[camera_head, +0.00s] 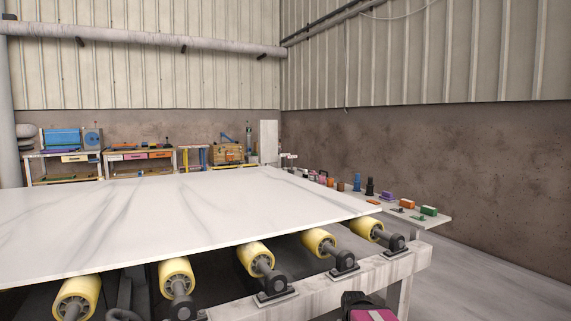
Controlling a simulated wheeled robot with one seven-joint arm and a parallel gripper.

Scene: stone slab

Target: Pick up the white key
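I cannot make out a white key in the head view. Small things stand along a narrow pale shelf (440,221) behind the slab at the right, too small to tell a key among them. My gripper's fingers are not in view. A black and magenta part shows at the bottom edge, right of centre; I cannot tell what it is.
A large white stone slab (180,215) lies on yellow rollers (255,258) over a pale frame (340,288). The shelf holds a green block (429,211), an orange block (407,204) and dark bottles. Workbenches (140,162) line the back wall. Floor (490,275) at the right is clear.

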